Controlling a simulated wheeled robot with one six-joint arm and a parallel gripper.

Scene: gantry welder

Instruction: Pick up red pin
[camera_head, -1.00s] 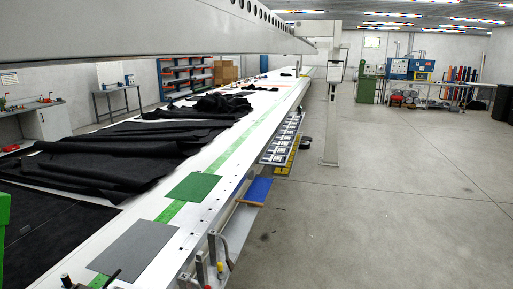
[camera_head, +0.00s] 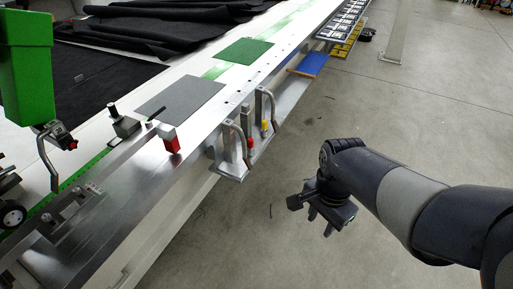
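A small red-marked pin (camera_head: 250,143) stands upright in a metal rack (camera_head: 232,170) on the side of the long table, beside a yellow-marked pin (camera_head: 264,126). Bent grey metal handles partly surround the pins.
The table (camera_head: 185,70) carries a grey sheet (camera_head: 182,97), a green sheet (camera_head: 244,51) and dark cloth (camera_head: 140,28). A green machine part (camera_head: 27,75) stands at the left. A blue board (camera_head: 310,65) juts from the table side.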

